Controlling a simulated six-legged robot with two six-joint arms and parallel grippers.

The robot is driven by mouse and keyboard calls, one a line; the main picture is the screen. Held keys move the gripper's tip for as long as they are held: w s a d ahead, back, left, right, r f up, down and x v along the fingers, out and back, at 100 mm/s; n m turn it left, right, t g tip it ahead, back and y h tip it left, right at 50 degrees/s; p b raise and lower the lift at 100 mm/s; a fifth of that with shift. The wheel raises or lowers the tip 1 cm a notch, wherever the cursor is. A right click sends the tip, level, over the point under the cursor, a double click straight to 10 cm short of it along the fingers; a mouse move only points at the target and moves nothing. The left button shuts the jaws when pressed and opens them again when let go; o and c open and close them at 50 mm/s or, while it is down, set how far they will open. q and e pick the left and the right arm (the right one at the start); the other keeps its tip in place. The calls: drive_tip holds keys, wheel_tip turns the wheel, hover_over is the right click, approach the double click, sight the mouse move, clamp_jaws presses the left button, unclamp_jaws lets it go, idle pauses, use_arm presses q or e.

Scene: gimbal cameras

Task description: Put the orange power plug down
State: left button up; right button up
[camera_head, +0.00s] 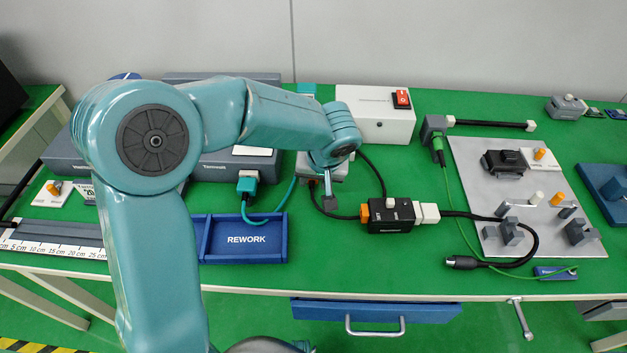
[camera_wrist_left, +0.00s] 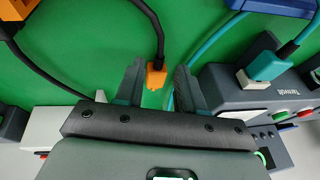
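The orange power plug (camera_wrist_left: 156,77) shows in the left wrist view on the end of a black cable. It sits between the two fingers of my left gripper (camera_wrist_left: 159,88), which are spread with green showing beside the plug, so they do not grip it. I cannot tell whether the plug rests fully on the table. My right gripper is not in view.
A black box with an orange end (camera_head: 390,214) lies to the right. The blue REWORK tray (camera_head: 284,240) is at left front. Green table (camera_head: 330,270) is clear in front.

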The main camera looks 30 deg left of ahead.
use_arm(q)
drive_tip(key=v, duration=0.9)
drive_tip(key=shift+r+p, duration=0.25)
drive_tip(key=shift+p, duration=0.2)
drive_tip(key=shift+s+d, duration=0.15)
